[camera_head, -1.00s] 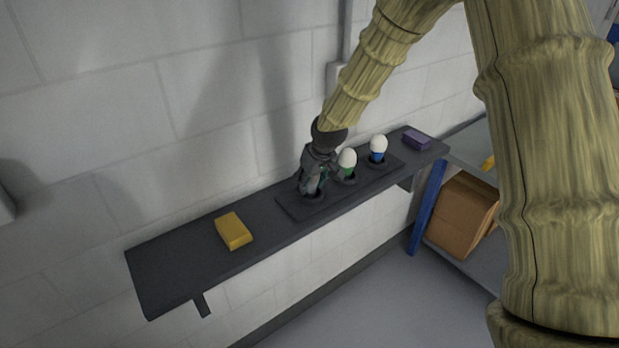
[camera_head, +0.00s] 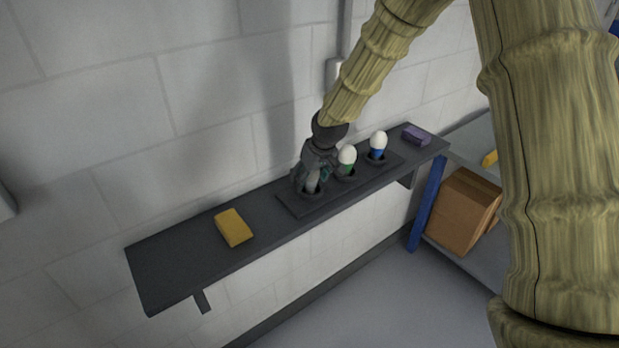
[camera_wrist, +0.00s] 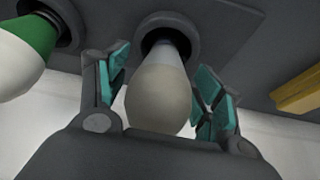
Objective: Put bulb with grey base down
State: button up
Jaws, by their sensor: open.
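The bulb with the grey base (camera_wrist: 158,94) sits with its base in a round socket of the dark holder (camera_wrist: 220,30) in the wrist view. My gripper (camera_wrist: 160,85) is open, with its teal-padded fingers on either side of the bulb and gaps showing between pads and bulb. In the head view my gripper (camera_head: 311,184) is over the left socket of the holder (camera_head: 297,208), and the bulb (camera_head: 311,185) is mostly hidden by the fingers.
A green-based bulb (camera_head: 347,159) and a blue-based bulb (camera_head: 378,144) stand in the holder's other sockets, the green one close beside my gripper. A yellow block (camera_head: 234,228) and a purple block (camera_head: 416,134) lie on the dark shelf (camera_head: 175,270). The wall is close behind.

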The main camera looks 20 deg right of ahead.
jog(key=b+v, duration=0.2)
jog(key=v, duration=0.9)
jog(key=shift+s+r+b, duration=0.2)
jog(key=shift+r+b, duration=0.05)
jog(key=shift+b, duration=0.05)
